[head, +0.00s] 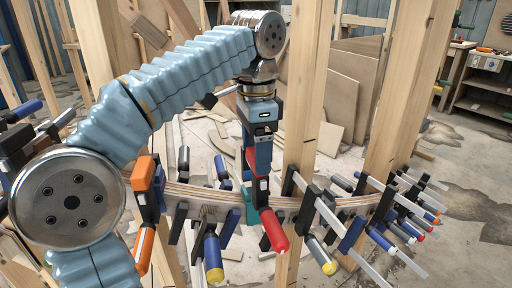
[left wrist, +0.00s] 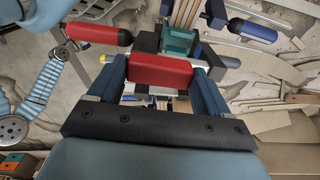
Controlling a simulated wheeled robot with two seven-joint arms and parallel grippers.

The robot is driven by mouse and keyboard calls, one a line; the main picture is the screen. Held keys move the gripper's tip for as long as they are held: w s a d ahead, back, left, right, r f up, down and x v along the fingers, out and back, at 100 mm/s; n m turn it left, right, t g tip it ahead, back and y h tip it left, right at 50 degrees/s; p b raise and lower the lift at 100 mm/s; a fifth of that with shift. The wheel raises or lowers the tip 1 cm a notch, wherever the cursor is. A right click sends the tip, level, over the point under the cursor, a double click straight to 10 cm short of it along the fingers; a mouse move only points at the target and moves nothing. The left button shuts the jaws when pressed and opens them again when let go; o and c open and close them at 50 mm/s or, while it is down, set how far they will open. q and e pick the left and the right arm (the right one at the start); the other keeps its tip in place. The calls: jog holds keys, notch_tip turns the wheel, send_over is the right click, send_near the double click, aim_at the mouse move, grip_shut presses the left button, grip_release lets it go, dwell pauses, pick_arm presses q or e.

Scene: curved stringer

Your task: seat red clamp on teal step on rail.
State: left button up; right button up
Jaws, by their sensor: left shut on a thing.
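My left gripper (head: 259,150) points down over the middle of the curved rail (head: 185,195) and is shut on the red clamp. The clamp's red handle (head: 273,230) hangs in front of the rail in the head view. In the left wrist view, the red clamp's block (left wrist: 160,72) sits between the blue fingers of my left gripper (left wrist: 160,85), with its handle to the upper left. The teal step (head: 250,206) is on the rail, partly behind the clamp; it also shows in the left wrist view (left wrist: 180,42), just beyond the red block. I cannot tell whether clamp and step touch. My right gripper is not in view.
Other clamps crowd the rail: an orange one (head: 145,250) at left, a blue and yellow one (head: 213,258) just left of the red handle, and several at right, including a yellow-tipped one (head: 322,257). Wooden posts (head: 306,90) stand behind the rail.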

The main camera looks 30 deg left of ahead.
pick_arm(q)
jog(key=shift+f, duration=0.15)
jog(key=shift+f+b, duration=1)
jog(key=shift+f, duration=0.55)
jog(key=shift+f+b, duration=1.1)
jog(key=shift+f, duration=0.4)
jog(key=shift+f, duration=0.5)
